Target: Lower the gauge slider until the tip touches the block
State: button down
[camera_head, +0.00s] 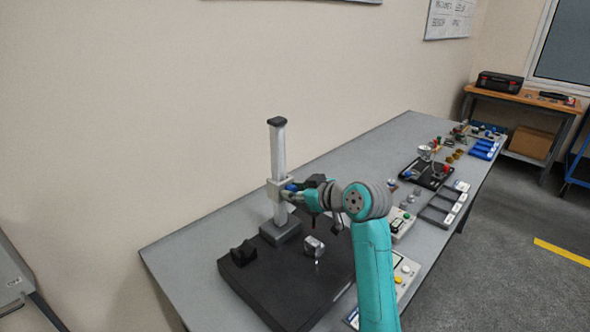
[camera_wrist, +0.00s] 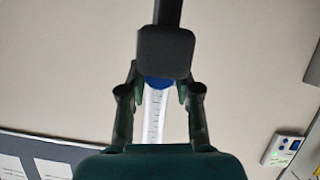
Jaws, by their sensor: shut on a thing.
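The gauge has a pale upright column (camera_head: 278,148) with a dark cap. The slider (camera_head: 275,188) sits around it, roughly midway up. My gripper (camera_head: 297,191) is at the slider and shut on its blue knob (camera_head: 290,186). In the wrist view the knob (camera_wrist: 158,82) shows between my gripper's two fingers (camera_wrist: 158,92), with the column's ruled scale (camera_wrist: 154,115) behind. A small metallic block (camera_head: 313,246) is on the dark base plate (camera_head: 290,290), well below the slider. I cannot make out the gauge tip or its gap to the block.
A dark notched block (camera_head: 243,253) is on the plate, left of the metallic block. Grey trays (camera_head: 442,208), a black fixture tray (camera_head: 425,176) and blue bins (camera_head: 484,149) fill the grey table (camera_head: 185,262) to the right. A wall is close behind the column.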

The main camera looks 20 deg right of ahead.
aim_at(300, 208)
jog(key=shift+f, duration=2.6)
jog(key=c, duration=0.8)
grip_release()
jog(key=shift+f, duration=0.1)
jog(key=shift+r, duration=0.2)
jog(key=shift+s+d+r, duration=0.1)
jog(key=shift+s+d, duration=0.05)
jog(key=shift+s, duration=0.1)
jog(key=v, duration=1.1)
jog(key=shift+s, duration=0.15)
